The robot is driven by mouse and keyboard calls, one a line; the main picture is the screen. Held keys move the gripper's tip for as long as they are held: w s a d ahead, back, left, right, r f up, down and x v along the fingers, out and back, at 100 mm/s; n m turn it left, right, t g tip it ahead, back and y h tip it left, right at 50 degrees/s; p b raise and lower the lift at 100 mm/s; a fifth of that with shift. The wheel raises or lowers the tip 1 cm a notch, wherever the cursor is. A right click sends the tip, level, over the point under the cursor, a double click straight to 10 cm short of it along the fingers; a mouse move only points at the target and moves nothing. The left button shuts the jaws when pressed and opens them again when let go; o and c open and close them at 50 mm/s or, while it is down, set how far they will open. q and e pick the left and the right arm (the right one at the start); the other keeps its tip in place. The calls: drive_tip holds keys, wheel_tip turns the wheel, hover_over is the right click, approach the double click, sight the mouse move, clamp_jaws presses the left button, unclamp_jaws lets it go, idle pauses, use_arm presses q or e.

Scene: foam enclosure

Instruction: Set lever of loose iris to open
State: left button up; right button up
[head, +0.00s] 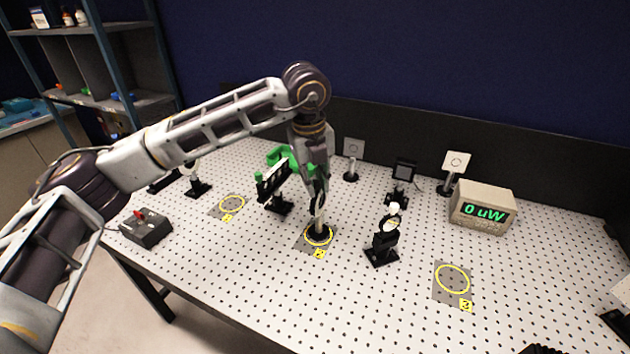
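A post-mounted optic, which looks like the loose iris (318,221), stands upright with its round black base inside a yellow ring marked on the table. Its upper part is a dark ring, mostly hidden by my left gripper. My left gripper (318,182) points straight down at the top of this optic, its fingers overlapping the dark ring. I cannot tell whether the fingers are closed on it or only beside it. The lever and its position are too small and hidden to make out. My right gripper is not visible.
A black mount with a lens (384,240) stands close on the right. A black and green mount (276,190) stands close on the left. The power meter (482,207) reads 0 uW. An empty yellow ring (452,279) lies front right.

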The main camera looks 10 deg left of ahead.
use_arm(q)
drive_tip(key=shift+o, duration=2.4)
drive_tip(key=shift+r, duration=0.1)
wheel_tip(320, 180, up, 12)
drive_tip(key=s, duration=0.1)
drive_tip(key=shift+s+a+f, duration=0.2)
drive_tip(key=shift+s+a, duration=0.1)
drive_tip(key=shift+a, duration=0.1)
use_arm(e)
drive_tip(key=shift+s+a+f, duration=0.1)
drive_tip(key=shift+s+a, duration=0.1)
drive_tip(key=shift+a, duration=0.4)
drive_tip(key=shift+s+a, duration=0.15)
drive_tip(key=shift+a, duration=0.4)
